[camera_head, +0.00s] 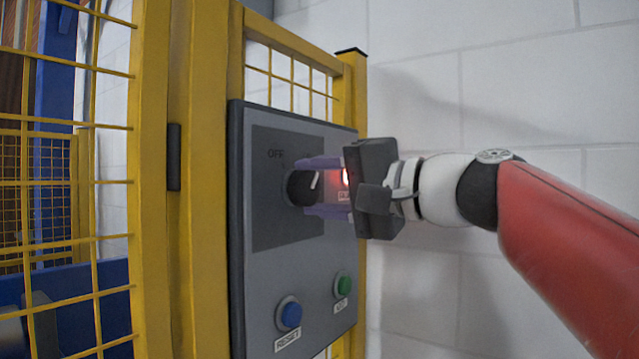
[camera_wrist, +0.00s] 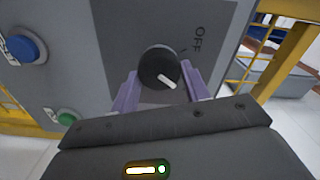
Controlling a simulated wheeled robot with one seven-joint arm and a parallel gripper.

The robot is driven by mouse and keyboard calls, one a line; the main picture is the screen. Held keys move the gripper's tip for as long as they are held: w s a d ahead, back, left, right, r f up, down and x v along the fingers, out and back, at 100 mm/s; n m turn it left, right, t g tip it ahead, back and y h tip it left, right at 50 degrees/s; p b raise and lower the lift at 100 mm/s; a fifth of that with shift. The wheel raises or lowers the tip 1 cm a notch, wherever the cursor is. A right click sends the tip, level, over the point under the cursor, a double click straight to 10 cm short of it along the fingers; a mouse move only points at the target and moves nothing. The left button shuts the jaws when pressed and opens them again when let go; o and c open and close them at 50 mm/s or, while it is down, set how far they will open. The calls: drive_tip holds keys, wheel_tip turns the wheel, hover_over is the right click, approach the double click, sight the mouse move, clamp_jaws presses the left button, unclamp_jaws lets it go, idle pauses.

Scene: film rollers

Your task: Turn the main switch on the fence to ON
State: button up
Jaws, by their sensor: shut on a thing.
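The main switch is a round black knob (camera_head: 301,188) with a white pointer mark, set on a dark plate of the grey control panel (camera_head: 262,268). My gripper (camera_head: 322,187) reaches in from the right and is shut on the knob, one purple finger above it and one below. The wrist view also shows the knob (camera_wrist: 160,68) between the fingers. The label on the pointer's side is mostly hidden by the upper finger.
A blue RESET button (camera_head: 289,314) and a green button (camera_head: 342,286) sit below. Yellow fence posts (camera_head: 205,200) and mesh stand left; a white wall (camera_head: 500,80) is behind my arm.

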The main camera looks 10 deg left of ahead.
idle(0.5)
drive_tip(key=o, duration=1)
drive_tip(key=b+v, duration=0.1)
drive_tip(key=v, duration=0.6)
drive_tip(key=shift+d, duration=0.4)
drive_tip(key=shift+s, duration=0.1)
